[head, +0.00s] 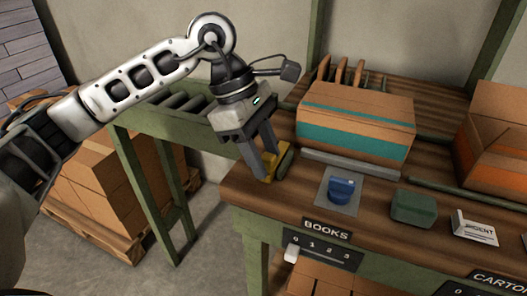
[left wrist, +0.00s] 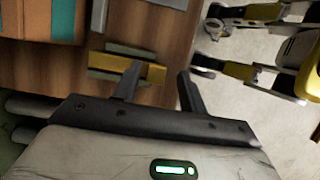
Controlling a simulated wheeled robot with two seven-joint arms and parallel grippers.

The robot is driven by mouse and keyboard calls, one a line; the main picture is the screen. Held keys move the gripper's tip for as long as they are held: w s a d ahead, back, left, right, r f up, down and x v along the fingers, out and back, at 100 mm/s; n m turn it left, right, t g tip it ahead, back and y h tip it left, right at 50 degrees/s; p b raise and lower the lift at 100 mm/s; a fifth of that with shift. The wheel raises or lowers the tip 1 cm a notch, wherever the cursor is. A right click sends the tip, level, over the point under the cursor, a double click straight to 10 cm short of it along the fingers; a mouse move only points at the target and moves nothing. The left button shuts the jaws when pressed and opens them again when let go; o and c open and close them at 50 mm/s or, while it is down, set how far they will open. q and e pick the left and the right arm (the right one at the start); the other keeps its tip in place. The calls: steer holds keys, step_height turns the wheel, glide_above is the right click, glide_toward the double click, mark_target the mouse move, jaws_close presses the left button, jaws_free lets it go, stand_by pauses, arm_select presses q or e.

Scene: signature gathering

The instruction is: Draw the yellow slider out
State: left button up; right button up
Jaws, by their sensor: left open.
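The yellow slider (head: 270,164) sits near the left front corner of the wooden bench top, beside a dark green block-like part. It also shows in the left wrist view (left wrist: 150,73), lying across the view next to grey-green strips. My left gripper (head: 265,165) points down at the slider, with its fingers open. In the left wrist view, one finger of the left gripper (left wrist: 158,78) overlaps the slider and the other is past its right end. I cannot tell whether the fingers touch the slider. My right gripper is not in the head view.
A cardboard box with a teal band (head: 355,122) stands behind the slider. A blue knob (head: 341,188), a green block (head: 413,207) and an "URGENT" card (head: 474,228) lie to the right. A BOOKS panel (head: 325,251) with a white lever is on the bench front. Stacked cartons stand at left.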

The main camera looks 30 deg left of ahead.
arm_select(q)
steer(key=p+v, duration=0.1)
steer(key=v, duration=1.4)
steer(key=shift+a+r, duration=0.2)
steer(key=shift+r, duration=0.1)
